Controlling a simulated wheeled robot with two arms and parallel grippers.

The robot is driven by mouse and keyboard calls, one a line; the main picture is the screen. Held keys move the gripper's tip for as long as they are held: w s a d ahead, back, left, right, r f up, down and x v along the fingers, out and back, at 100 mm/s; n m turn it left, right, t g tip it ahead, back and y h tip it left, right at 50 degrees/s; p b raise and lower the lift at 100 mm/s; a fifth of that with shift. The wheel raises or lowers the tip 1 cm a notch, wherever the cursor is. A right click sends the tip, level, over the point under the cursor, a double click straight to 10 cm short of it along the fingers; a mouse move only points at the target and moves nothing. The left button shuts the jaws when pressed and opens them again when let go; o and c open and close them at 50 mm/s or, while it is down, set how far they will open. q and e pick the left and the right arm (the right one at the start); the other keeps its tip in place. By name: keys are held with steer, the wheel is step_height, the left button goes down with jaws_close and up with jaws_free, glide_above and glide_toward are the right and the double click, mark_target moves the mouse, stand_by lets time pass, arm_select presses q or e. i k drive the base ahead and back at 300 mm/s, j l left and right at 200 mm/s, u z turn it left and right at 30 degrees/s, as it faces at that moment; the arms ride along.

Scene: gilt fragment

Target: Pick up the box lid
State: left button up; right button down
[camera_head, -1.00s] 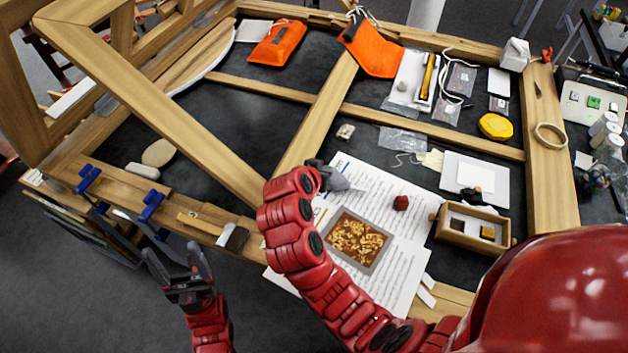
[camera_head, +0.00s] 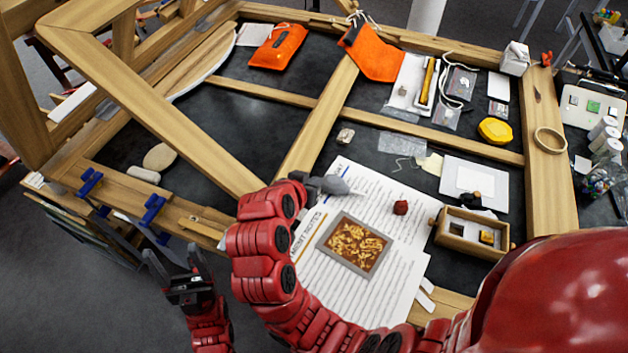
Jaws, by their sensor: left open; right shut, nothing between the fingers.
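A small open wooden box (camera_head: 459,243) stands at the right of the bench with a few small items inside. No piece is clearly its lid; a pale grey flat panel with a white square (camera_head: 474,182) lies just behind it, and I cannot tell if that is the lid. My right gripper (camera_head: 342,186) is shut and empty above the top of the printed sheet, pointing right, left of the box and apart from it. My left gripper (camera_head: 178,262) is open and empty in front of the bench's front rail, fingers up.
A gilt fragment in a grey frame (camera_head: 354,244) lies on the printed sheet (camera_head: 326,283), with a dark red lump (camera_head: 401,207) beside it. A yellow container (camera_head: 495,131) and orange pouches (camera_head: 277,46) lie farther back. Wooden rails (camera_head: 450,135) divide the bench.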

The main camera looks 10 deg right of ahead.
mark_target(458, 175)
steer(key=k+j, duration=0.75)
steer(key=j, duration=0.2)
